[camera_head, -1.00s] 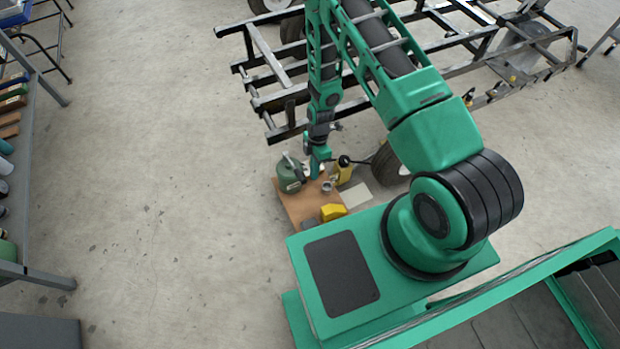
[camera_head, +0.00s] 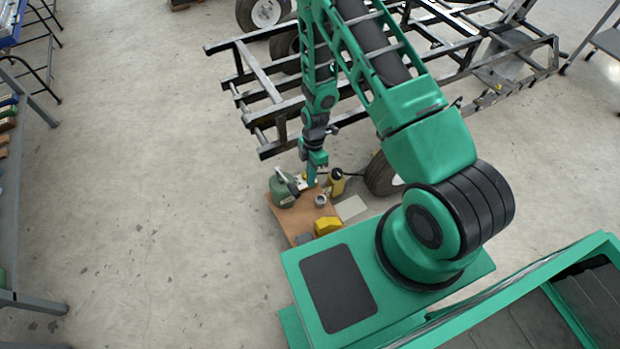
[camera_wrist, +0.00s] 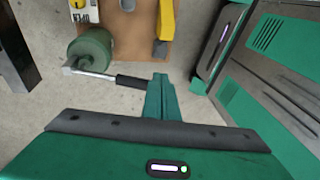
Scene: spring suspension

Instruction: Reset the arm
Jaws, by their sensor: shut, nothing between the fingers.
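My green arm reaches out from my base and hangs down over a small brown board on the floor. My gripper (camera_head: 313,180) is at its lower end, just above the far part of the board in the head view. In the wrist view my gripper (camera_wrist: 160,82) shows its green fingers pressed together with nothing between them. The black handle of a tool lies close to the fingertips in that picture; I cannot tell whether they touch.
The brown board (camera_head: 297,226) bears a green canister (camera_head: 282,190), a yellow item (camera_head: 327,226) and a small cup (camera_head: 321,201). A yellow bottle (camera_head: 337,182) stands beside it. A black metal frame (camera_head: 265,70) with wheels is behind. Open floor lies left.

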